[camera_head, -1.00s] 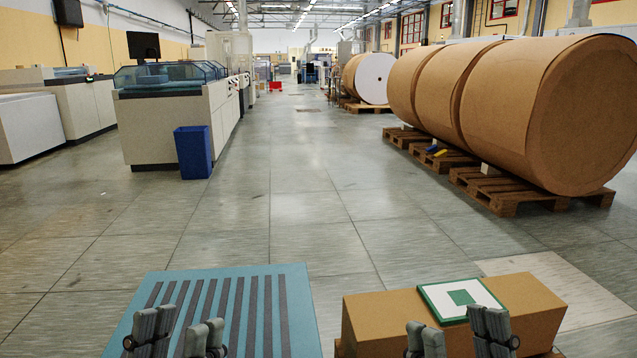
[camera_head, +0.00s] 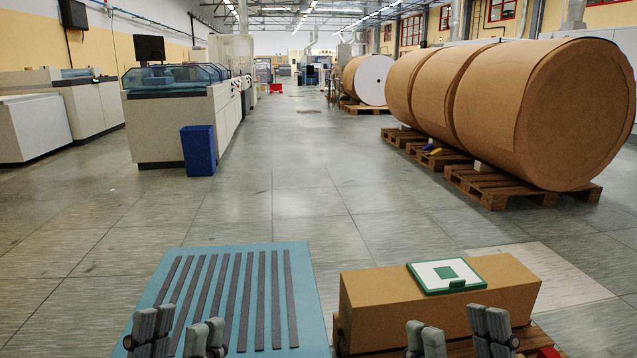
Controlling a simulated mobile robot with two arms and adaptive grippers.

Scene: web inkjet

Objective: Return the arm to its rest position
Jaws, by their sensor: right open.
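My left gripper (camera_head: 182,326) is at the bottom edge, left of centre. Its two fingers stand apart with nothing between them, in front of the near part of a blue striped mat or panel (camera_head: 318,300). My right gripper (camera_head: 452,326) is at the bottom edge, right of centre. Its fingers are apart and empty, in front of the near face of a long brown box (camera_head: 375,305). Most of both arms is out of view below the frame.
A green-rimmed white square plate (camera_head: 430,276) lies on the box, which rests on a wooden pallet (camera_head: 525,336). Large brown rolls (camera_head: 560,110) stand on pallets (camera_head: 490,185) at right. A blue bin (camera_head: 199,150) stands by a machine (camera_head: 160,125) at left. The middle floor is clear.

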